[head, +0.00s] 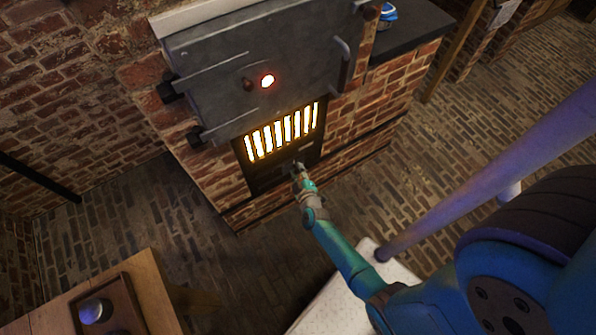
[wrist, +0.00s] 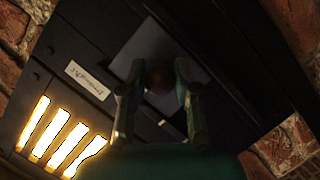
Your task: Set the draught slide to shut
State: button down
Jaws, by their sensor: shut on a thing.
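The draught slide is a small grey plate (wrist: 139,52) on the dark front below the glowing grate, next to a pale label (wrist: 88,80) that appears to read "Draught". A dark round knob (wrist: 158,79) stands on the plate. My gripper (wrist: 159,94) has a finger on each side of the knob and is shut on it. In the head view my gripper (head: 298,168) reaches the dark panel under the grate. The fingers and the knob are too small to tell apart there. A dark opening shows beside the plate in the wrist view, partly hidden by my fingers.
The glowing grate bars (head: 283,132) are just above my gripper. A wooden table (head: 140,283) with a tray stands at lower left. Brick floor (head: 130,215) is clear.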

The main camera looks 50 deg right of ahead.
jog(key=c, duration=0.8)
grip_release()
jog(key=shift+d, duration=0.25)
jog(key=shift+s+a, duration=0.1)
jog(key=shift+s, duration=0.05)
jog(key=v, duration=1.1)
jog(key=shift+s+a+r, duration=0.15)
jog(key=shift+s+a, duration=0.05)
jog(key=shift+s, duration=0.1)
jog(key=s+a+r+m+t+y, duration=0.15)
jog(key=s+a+r+y, duration=0.25)
jog(key=s+a+r, duration=0.8)
jog(key=s+a+r+y, duration=0.1)
jog(key=s+r, duration=0.2)
jog(key=r, duration=0.4)
jog(key=s+a+r+m+y, duration=0.1)
jog(key=s+r, duration=0.3)
jog(key=r, duration=0.3)
jog(key=s+a+r+y, duration=0.1)
jog(key=s+r, duration=0.2)
jog(key=r, duration=0.4)
jog(key=shift+s+a+r+m+t+y, duration=0.2)
jog(key=shift+s+r+m+t+y, duration=0.05)
jog(key=shift+r+t+y, duration=0.15)
